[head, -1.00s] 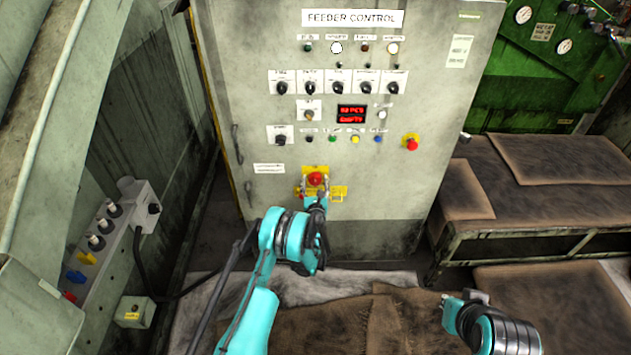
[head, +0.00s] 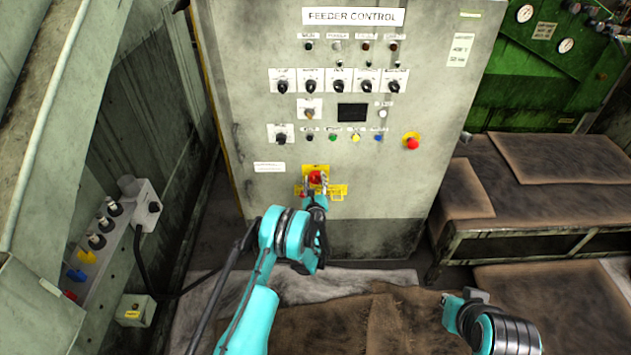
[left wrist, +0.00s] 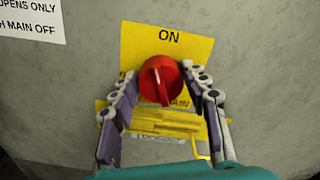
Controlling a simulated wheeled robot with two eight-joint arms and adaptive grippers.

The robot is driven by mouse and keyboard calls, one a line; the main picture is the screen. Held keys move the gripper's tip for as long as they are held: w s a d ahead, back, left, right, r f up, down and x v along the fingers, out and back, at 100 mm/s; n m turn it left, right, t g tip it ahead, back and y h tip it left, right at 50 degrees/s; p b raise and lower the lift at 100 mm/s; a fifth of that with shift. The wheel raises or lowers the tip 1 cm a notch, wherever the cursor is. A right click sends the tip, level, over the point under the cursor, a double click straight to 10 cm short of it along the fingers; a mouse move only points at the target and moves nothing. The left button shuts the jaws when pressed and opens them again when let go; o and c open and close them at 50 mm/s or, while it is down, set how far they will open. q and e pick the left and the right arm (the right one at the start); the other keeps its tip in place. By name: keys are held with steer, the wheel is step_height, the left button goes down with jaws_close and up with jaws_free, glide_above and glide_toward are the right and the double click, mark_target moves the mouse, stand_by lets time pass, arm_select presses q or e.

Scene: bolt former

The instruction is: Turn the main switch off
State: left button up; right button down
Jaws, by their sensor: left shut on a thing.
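The main switch is a red round knob (head: 316,176) on a yellow plate (head: 309,168), low on the feeder control cabinet. In the left wrist view the knob (left wrist: 160,80) shows a raised ridge, nearly upright with a slight tilt, and "ON" is printed above it on the plate (left wrist: 190,45). My left gripper (head: 316,187) is at the knob, its fingers (left wrist: 163,90) on either side and shut on it. My right gripper (head: 462,300) is apart from the cabinet at the lower right; its fingers are too unclear to judge.
The cabinet (head: 390,200) carries rows of small switches, a dark display (head: 352,112) and a red emergency button (head: 412,142). A grey socket box (head: 147,205) stands left. Benches with brown covers (head: 560,160) stand right.

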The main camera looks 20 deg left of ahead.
arm_select(q)
steer(key=n, duration=0.6)
steer(key=shift+a+f, duration=0.1)
steer(key=shift+a, duration=0.05)
steer(key=n, duration=0.7)
steer(key=shift+f, duration=0.1)
steer(key=shift+a+n, duration=0.1)
steer(key=shift+n, duration=0.2)
steer(key=o, duration=1.1)
steer(key=shift+o, duration=0.2)
